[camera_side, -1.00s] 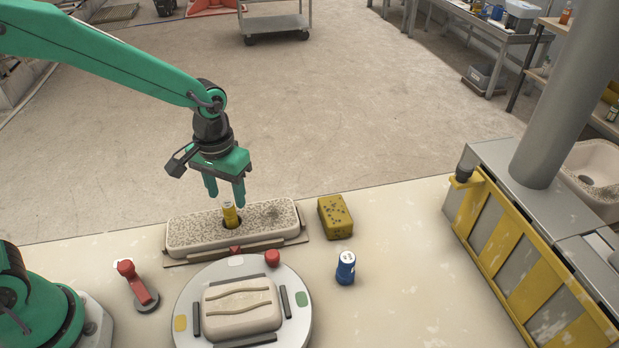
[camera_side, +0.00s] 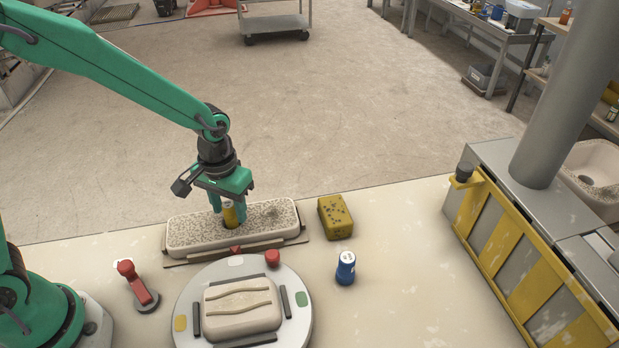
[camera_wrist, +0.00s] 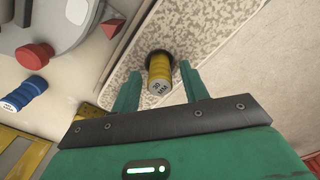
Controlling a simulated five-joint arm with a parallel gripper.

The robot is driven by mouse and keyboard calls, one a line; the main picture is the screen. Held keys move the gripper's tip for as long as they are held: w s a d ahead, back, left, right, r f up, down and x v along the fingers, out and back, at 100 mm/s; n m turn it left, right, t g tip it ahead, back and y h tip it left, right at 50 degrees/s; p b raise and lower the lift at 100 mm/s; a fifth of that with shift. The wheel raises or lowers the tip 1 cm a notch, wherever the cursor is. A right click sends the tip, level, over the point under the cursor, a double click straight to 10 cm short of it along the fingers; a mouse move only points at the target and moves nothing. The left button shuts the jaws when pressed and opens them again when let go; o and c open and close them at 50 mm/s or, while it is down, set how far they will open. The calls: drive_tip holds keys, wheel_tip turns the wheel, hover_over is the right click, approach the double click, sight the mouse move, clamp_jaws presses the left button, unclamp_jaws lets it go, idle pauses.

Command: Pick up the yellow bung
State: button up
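The yellow bung (camera_side: 230,213) stands in a dark hole in the speckled slab (camera_side: 186,229) in the side view. In the wrist view the bung (camera_wrist: 158,78) shows a pale end marked "30 MM", and the hole is dark behind it. My green gripper (camera_side: 229,209) is low over the slab, its fingers on either side of the bung. In the wrist view my gripper (camera_wrist: 158,82) is open, with a gap between each fingertip and the bung. I see no contact.
A blue bung (camera_side: 345,267) stands right of the round turntable (camera_side: 190,318), which bears a pale block (camera_side: 243,305). A yellow sponge-like block (camera_side: 335,216) lies right of the slab. A red-handled object (camera_side: 136,283) stands at left. A yellow-barred rack (camera_side: 530,257) is at right.

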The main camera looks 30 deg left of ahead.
sight(228, 205)
drive_tip(key=c, duration=0.9)
drive_tip(key=shift+o, duration=0.2)
drive_tip(key=shift+r, duration=0.15)
drive_tip(key=shift+r, duration=0.5)
wheel_tip(228, 205, up, 3)
drive_tip(key=shift+s+d+r, duration=0.1)
drive_tip(key=shift+d, duration=0.05)
drive_tip(key=s+d+r, duration=0.6)
drive_tip(key=s+d, duration=0.2)
drive_tip(key=shift+r, duration=0.25)
drive_tip(key=shift+r, duration=0.45)
drive_tip(key=shift+r, duration=0.7)
